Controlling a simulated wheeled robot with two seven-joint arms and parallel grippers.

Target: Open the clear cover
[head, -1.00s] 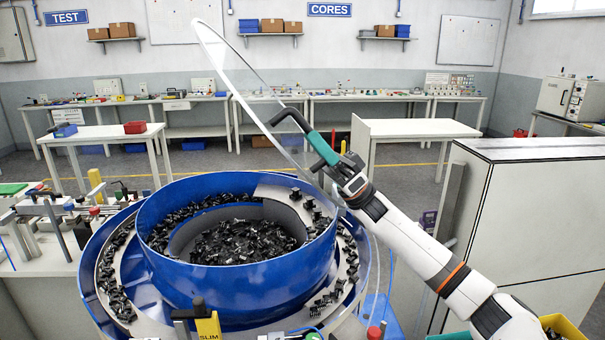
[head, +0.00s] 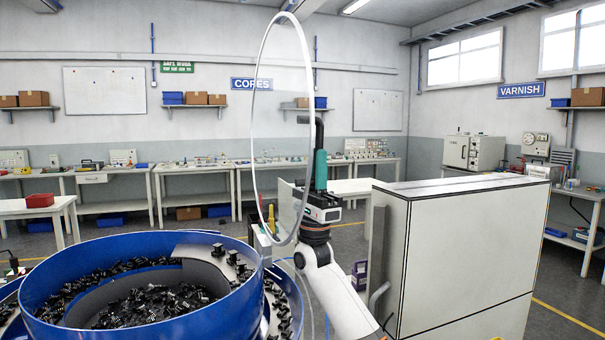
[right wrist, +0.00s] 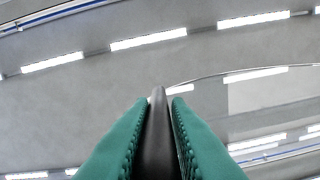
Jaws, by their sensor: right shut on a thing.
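The clear cover (head: 253,110) is a large transparent disc with a white rim. In the head view it stands almost upright, raised well above the right side of the blue bowl (head: 140,325). The bowl's top is open, with many small black connectors (head: 150,303) inside. My right gripper (head: 318,172) is shut on the cover's black handle (head: 319,132). In the right wrist view the dark handle (right wrist: 158,135) lies between the two green fingers, and a thin curved rim shows beyond it. My left gripper is not in view.
A tall white cabinet (head: 470,260) stands close to the right of my right arm. Workbenches (head: 195,175) line the back wall, with a white table (head: 35,208) at the left. Open floor lies between the bowl and the benches.

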